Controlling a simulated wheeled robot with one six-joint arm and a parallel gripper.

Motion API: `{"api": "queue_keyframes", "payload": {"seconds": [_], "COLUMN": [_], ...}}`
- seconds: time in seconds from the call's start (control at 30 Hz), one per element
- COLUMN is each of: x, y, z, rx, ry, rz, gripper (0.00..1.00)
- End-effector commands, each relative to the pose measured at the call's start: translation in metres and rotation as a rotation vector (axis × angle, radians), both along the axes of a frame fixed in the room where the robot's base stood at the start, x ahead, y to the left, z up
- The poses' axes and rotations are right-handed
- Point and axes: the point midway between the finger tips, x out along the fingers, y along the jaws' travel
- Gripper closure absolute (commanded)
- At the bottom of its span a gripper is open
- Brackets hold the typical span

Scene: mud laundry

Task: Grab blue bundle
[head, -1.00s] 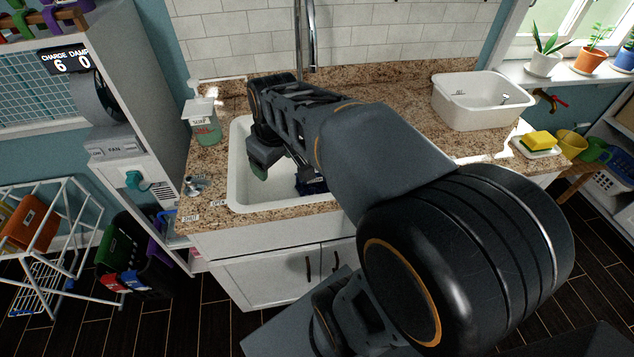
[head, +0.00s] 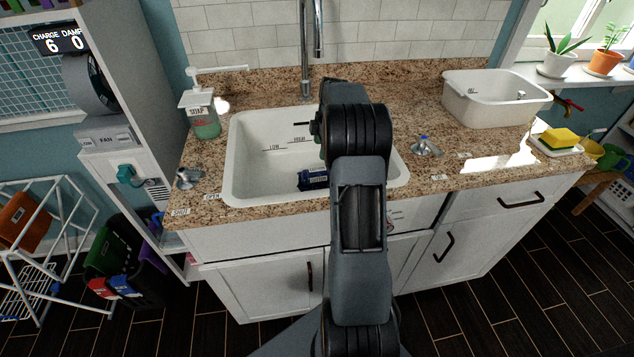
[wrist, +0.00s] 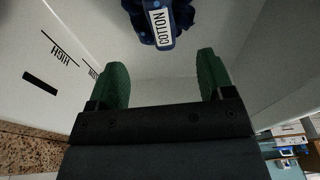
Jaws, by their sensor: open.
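The blue bundle (head: 313,179) lies on the floor of the white sink (head: 262,160), near its front wall. In the wrist view the bundle (wrist: 160,22) is dark blue with a white label reading COTTON, at the top of the picture beyond the fingertips. My gripper (wrist: 156,75) has two green fingers spread wide with nothing between them. It points into the sink, apart from the bundle. In the head view my arm hides most of the gripper and the right part of the sink.
The faucet (head: 305,60) rises behind the sink. A soap bottle (head: 203,115) stands left of the sink. A white tub (head: 492,98) and a yellow sponge (head: 558,138) are on the right of the granite counter (head: 430,130). A metal knob (head: 425,146) sits right of the sink.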

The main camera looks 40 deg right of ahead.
Motion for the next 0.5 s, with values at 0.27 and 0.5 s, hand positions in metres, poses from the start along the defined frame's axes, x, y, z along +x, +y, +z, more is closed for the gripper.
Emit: {"api": "queue_keyframes", "payload": {"seconds": [0.27,0.5], "x": [0.003,0.003], "y": [0.007,0.009], "z": [-0.042,-0.055], "rx": [0.001,0.0], "ry": [0.001,0.0], "rz": [-0.001,-0.002], "gripper": [0.26,0.26]}}
